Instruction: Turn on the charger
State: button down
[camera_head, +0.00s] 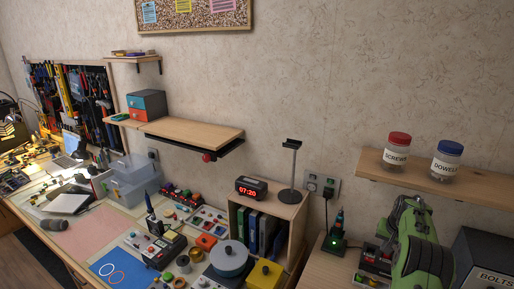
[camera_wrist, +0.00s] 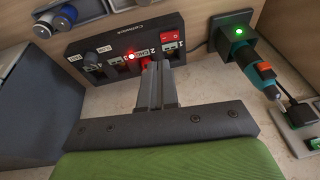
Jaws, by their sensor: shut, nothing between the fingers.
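A black switch panel (camera_wrist: 110,52) with numbered red and dark switches fills the upper middle of the wrist view. A red light glows on it near the number 3, and a red rocker switch (camera_wrist: 172,40) sits at its right by the number 1. The smaller lettering is too small to read. My gripper (camera_wrist: 157,66) is shut and empty, its fingertips at the panel's lower edge near the number 2; I cannot tell whether they touch. A black box with a green light (camera_wrist: 238,30) is right of the panel; which part is the charger is unclear.
A teal tool with an orange part (camera_wrist: 258,66) stands right of the panel. In the head view, a shelf (camera_head: 437,184) holds two jars above my green arm. A dark bolts box (camera_head: 485,262) stands at the right. A wooden cubby (camera_head: 297,222) is left.

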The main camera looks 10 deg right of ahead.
jog(key=a+r+n, duration=0.2)
jog(key=a+r, duration=1.1)
jog(key=r, duration=0.1)
jog(key=s+a+r+n+t, duration=0.1)
jog(key=s+a+r, duration=0.35)
jog(key=a, duration=0.35)
jog(key=s+a+r+n, duration=0.2)
jog(key=s+a+r, duration=0.2)
jog(key=s+a, duration=0.25)
jog(key=s+a+f+n, duration=0.1)
jog(key=s+a, duration=0.2)
jog(key=s, duration=0.3)
jog(key=s+a+f+n+t+y, duration=0.1)
jog(key=s+a, duration=0.3)
jog(key=s, duration=0.3)
jog(key=s+a+f+n, duration=0.1)
jog(key=s+a, duration=0.3)
jog(key=s, duration=0.2)
jog(key=shift+s+f, duration=0.3)
jog(key=shift+s, duration=0.1)
